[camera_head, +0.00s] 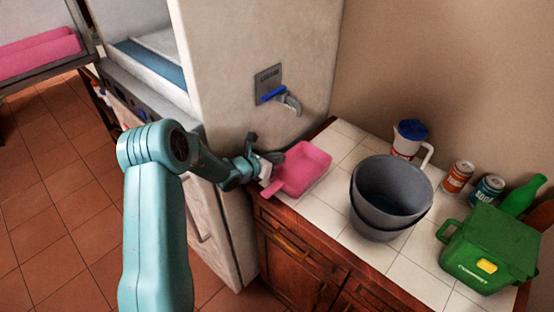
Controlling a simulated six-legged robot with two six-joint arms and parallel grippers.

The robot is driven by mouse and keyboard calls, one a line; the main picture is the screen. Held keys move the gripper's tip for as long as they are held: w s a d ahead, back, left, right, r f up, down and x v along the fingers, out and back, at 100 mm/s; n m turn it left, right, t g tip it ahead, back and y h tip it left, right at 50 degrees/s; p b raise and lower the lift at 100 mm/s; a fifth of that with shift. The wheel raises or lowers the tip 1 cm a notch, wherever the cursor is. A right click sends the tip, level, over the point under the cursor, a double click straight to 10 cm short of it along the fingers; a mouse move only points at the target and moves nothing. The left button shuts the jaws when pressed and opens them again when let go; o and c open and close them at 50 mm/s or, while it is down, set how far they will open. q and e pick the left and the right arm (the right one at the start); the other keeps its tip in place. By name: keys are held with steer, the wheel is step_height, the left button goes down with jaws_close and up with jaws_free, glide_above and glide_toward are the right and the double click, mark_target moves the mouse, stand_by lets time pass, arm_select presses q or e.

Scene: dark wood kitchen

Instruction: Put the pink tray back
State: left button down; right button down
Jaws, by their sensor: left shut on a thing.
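The pink tray (302,168) is at the left end of the white tiled counter, beside the side wall of a tall pale cabinet. Its near-left edge is at my left gripper (266,174), which is shut on it. My left arm reaches in from the left to the tray. I cannot tell whether the tray rests flat on the tiles or is held just above them. My right gripper is not in view.
Grey nested buckets (390,196) stand right of the tray. A jug with a blue lid (409,140), two cans (457,177), a green bottle (522,196) and a green box (488,252) fill the right side. A blue-handled tap (284,98) juts from the cabinet wall.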

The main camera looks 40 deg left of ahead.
arm_select(q)
steer(key=c, duration=1.4)
jaws_free()
steer(key=shift+o, duration=0.7)
